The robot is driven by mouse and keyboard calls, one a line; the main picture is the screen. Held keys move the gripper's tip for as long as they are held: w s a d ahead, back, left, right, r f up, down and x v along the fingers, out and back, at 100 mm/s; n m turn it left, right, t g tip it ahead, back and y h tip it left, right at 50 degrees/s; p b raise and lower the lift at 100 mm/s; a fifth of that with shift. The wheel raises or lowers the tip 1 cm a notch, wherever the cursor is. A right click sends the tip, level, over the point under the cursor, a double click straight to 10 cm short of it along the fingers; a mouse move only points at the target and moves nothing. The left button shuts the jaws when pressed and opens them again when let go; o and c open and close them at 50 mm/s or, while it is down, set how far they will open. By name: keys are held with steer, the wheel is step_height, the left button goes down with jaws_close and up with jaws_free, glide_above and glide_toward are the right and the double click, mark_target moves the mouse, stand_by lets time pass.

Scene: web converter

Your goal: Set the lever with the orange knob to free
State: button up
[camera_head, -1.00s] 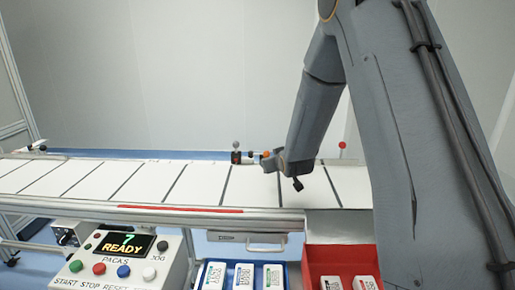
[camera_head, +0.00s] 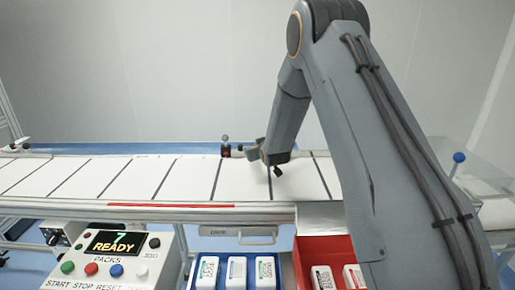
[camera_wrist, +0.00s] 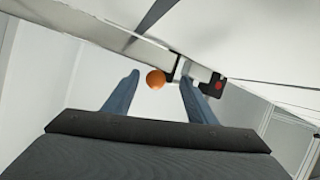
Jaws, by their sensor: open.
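The orange knob (camera_wrist: 155,79) shows in the wrist view, just beside a dark bracket at the edge of the conveyor. My gripper (camera_wrist: 160,82) is open, with one blue-grey finger on each side of the knob in the picture. Whether the fingers are level with the knob in depth, or touch it, I cannot tell. A dark block with a red spot (camera_wrist: 213,86) sits right of the knob. In the head view my gripper (camera_head: 256,152) is at the conveyor's far edge, beside the dark block (camera_head: 226,151), and the orange knob is hidden there. The free marking is not readable.
The white conveyor (camera_head: 130,180) runs below my arm. A grey-knobbed lever (camera_head: 225,138) stands by the block. A blue-knobbed lever (camera_head: 459,157) is at the right. The control panel (camera_head: 110,262), blue bin (camera_head: 284,270) and red bin (camera_head: 322,245) are in front.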

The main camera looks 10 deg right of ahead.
steer(key=shift+c, duration=0.6)
jaws_close()
steer(key=shift+d, duration=0.4)
steer(key=shift+a, duration=0.3)
